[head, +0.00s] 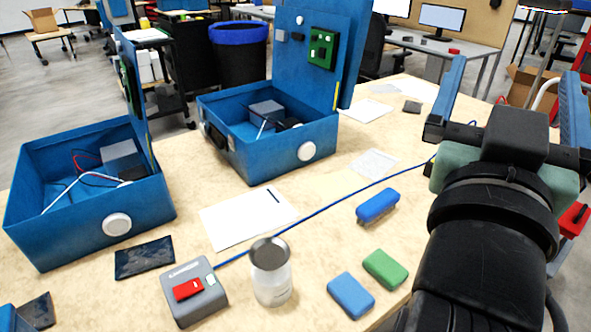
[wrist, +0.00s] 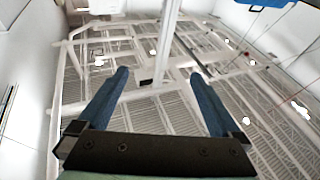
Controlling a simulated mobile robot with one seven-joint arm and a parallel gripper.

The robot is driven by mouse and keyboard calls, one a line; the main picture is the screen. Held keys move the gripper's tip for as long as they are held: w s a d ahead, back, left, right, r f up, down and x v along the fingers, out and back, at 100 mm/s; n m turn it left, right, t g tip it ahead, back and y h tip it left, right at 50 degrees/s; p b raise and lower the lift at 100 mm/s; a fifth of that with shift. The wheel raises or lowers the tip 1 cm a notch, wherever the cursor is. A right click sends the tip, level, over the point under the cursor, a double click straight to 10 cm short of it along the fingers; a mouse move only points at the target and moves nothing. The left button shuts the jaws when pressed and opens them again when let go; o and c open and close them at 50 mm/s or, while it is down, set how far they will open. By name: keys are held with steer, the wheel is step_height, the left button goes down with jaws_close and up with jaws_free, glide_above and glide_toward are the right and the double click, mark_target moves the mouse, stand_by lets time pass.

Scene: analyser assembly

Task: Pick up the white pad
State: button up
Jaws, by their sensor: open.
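A flat whitish pad (head: 373,163) lies on the wooden table, right of the nearer-middle blue case. A white sheet (head: 235,222) with a dark pen on it lies nearer, in front of that case; I cannot tell for sure which of these is the white pad. My gripper (head: 514,68) is raised at the right, pointing up and away from the table, well apart from both. Its two blue fingers are spread with nothing between them. In the wrist view my gripper (wrist: 160,73) faces the ceiling, and no pad shows there.
Two open blue cases (head: 95,190) (head: 270,150) stand on the table (head: 330,235). A tin can (head: 271,275), a grey box with a red switch (head: 193,292), blue sponge (head: 350,296), green sponge (head: 385,269) and blue brush (head: 377,203) lie in front. A blue cable crosses the table.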

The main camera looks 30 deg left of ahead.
steer(key=w+a+n+g+y+p, duration=0.1)
steer(key=w+a+n+g+p, duration=0.4)
steer(key=p, duration=0.7)
steer(key=s+a+f+n+g+p, duration=0.3)
steer(key=s+a+f+n, duration=0.1)
steer(key=a+f, duration=0.2)
steer(key=s+a+f+n+g+p, duration=0.3)
steer(key=a+f+n+g, duration=0.1)
steer(key=a+f, duration=0.25)
steer(key=s+a+f+n+g+h, duration=0.2)
steer(key=s+f+n+g, duration=0.1)
steer(key=s+f+n, duration=0.65)
steer(key=s+a+f+n+g+h, duration=0.1)
steer(key=s+a+f+n+g, duration=0.1)
steer(key=s+f+n, duration=0.75)
steer(key=shift+m+g, duration=0.3)
steer(key=shift+m, duration=0.4)
steer(key=x, duration=0.2)
steer(key=s+x, duration=0.1)
steer(key=x, duration=0.2)
steer(key=shift+d+f+b, duration=0.1)
steer(key=shift+f+b, duration=0.2)
steer(key=shift+f, duration=0.2)
steer(key=shift+s+x, duration=0.15)
steer(key=shift+x, duration=1.25)
steer(key=shift+s+x, duration=0.1)
steer(key=shift+x, duration=1.3)
steer(key=shift+d, duration=0.1)
